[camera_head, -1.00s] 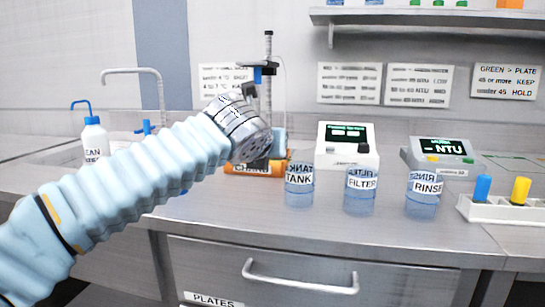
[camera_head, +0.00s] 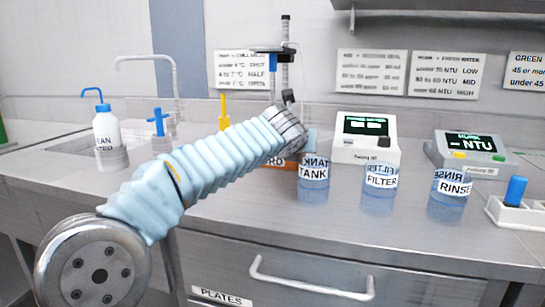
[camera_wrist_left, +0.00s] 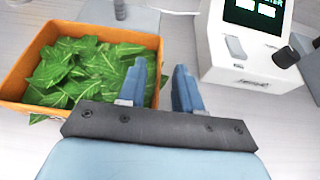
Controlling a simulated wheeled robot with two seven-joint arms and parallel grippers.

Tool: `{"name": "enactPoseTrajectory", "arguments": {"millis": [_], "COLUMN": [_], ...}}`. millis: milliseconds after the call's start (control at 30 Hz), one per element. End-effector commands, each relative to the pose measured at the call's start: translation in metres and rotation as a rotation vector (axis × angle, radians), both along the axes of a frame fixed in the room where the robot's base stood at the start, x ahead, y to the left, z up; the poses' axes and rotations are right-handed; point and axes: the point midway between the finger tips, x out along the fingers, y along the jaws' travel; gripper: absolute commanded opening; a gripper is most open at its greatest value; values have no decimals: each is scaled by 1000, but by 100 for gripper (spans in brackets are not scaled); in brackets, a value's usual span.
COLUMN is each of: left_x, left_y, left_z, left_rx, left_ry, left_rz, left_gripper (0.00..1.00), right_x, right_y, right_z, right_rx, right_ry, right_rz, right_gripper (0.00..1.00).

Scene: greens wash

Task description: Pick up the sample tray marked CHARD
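The orange sample tray (camera_head: 277,166) stands on the bench at the foot of the stand, mostly hidden behind my left arm. Only the end of its label, "RD", shows. In the left wrist view the tray (camera_wrist_left: 22,62) is full of green leaves (camera_wrist_left: 85,68). My left gripper (camera_wrist_left: 160,88) is open and empty at the tray's right end. One finger overlaps the leaves and the other is right of the tray, with the right wall between them in the picture. I cannot tell their height over the rim. My right gripper is not in view.
A white meter (camera_head: 366,151) stands right of the tray, close to the gripper. The TANK (camera_head: 313,188), FILTER (camera_head: 379,200) and RINSE (camera_head: 447,204) beakers stand in front. A clamp stand (camera_head: 285,70) rises behind. A wash bottle (camera_head: 105,130) and sink are left.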

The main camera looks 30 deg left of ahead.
Motion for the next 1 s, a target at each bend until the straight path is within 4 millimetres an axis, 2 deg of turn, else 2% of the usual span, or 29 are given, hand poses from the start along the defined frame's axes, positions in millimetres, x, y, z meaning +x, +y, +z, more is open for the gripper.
{"name": "enactPoseTrajectory", "arguments": {"millis": [167, 400, 633, 1000], "left_x": [19, 21, 21, 21], "left_y": [4, 5, 5, 5], "left_z": [-8, -9, -9, -8], "left_rx": [1, 0, 0, 0], "left_ry": [0, -2, -1, -2], "left_rz": [0, 0, 0, -1], "left_gripper": [34, 34, 0, 0], "right_x": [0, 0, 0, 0], "right_y": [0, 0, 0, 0], "right_z": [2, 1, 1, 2], "right_rx": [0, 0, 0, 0], "right_ry": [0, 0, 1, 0], "right_rz": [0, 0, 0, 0], "right_gripper": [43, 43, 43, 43]}}
